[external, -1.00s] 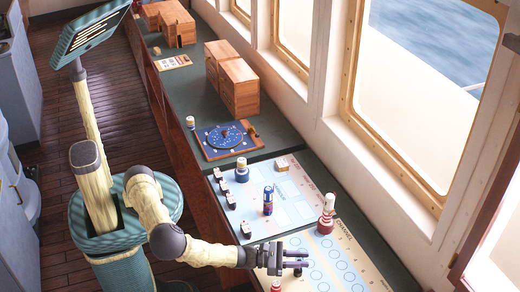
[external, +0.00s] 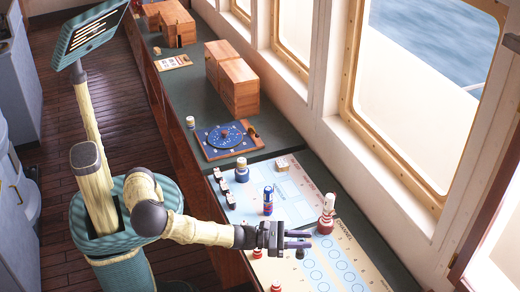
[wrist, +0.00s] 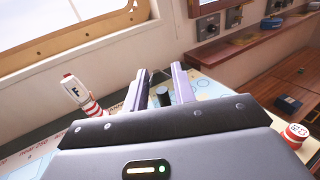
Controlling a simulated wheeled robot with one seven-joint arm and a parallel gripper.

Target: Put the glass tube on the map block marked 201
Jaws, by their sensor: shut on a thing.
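My gripper (external: 298,240) is above the cream sheet with blue rings (external: 362,270). Its fingers are closed on a small dark piece (external: 300,254), which hangs just below the fingertips. In the wrist view this dark piece (wrist: 162,96) shows between the two pale fingers (wrist: 160,85). I cannot tell if it is the glass tube, as most of it is hidden. The pale blue map sheet (external: 250,208) lies behind my gripper, with pale rectangular blocks. I cannot read a 201 on any of them. A blue cylinder (external: 268,200) stands upright on this sheet.
A white piece with a red-striped base (external: 327,215) stands right of my gripper. It also shows in the wrist view, marked F (wrist: 75,92). Several small dark-and-white pieces (external: 224,187) line the map's left edge. Red pieces (external: 257,254) stand near the front.

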